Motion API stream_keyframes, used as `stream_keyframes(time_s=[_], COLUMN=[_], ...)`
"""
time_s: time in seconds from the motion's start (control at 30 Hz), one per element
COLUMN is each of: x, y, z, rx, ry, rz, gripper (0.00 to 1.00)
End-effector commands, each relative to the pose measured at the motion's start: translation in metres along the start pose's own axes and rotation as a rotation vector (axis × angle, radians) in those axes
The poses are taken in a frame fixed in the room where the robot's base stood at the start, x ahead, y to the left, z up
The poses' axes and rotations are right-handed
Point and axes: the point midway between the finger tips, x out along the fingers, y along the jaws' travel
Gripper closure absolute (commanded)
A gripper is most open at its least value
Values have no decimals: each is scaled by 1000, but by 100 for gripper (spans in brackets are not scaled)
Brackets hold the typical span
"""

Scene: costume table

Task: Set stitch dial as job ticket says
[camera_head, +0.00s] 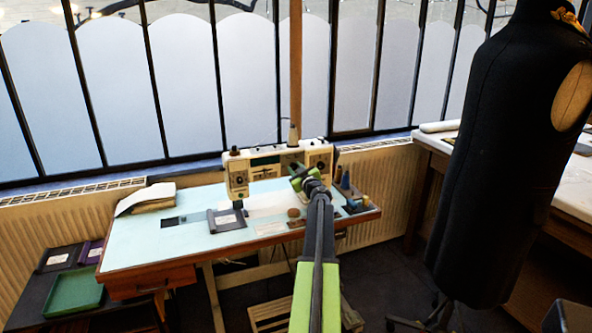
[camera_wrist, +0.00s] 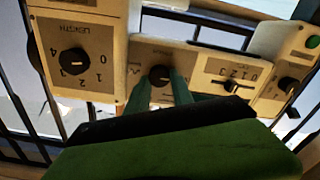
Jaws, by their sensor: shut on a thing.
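The sewing machine (camera_head: 265,170) stands on the pale blue table, its control face towards me. In the wrist view the machine's middle dial (camera_wrist: 159,74), a dark round knob on a grey plate, is between my gripper's green fingertips (camera_wrist: 161,88). My gripper is shut on this dial; it also shows in the head view (camera_head: 301,172) against the machine's right half. Small marks sit around the dial, but its label is partly hidden and unreadable. A white card (camera_head: 270,229) lies on the table front; its writing is too small to read, so I cannot tell if it is the job ticket.
A LENGTH dial (camera_wrist: 73,62) numbered 0 to 4 is left of my fingers. A numbered control (camera_wrist: 231,87) and another dark knob (camera_wrist: 288,85) are to the right. A black dress form (camera_head: 505,150) stands right of the table. A green tray (camera_head: 73,292) is at lower left.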

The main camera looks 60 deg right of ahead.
Motion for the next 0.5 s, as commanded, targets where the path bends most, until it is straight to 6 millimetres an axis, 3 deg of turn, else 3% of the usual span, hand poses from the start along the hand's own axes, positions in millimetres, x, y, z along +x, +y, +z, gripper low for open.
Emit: stream_keyframes(time_s=[0.27, 0.5], x=[-2, -2], y=[3, 4], z=[0, 0], rx=[63, 227], ry=[-2, -1], rz=[9, 10], gripper=[100, 100])
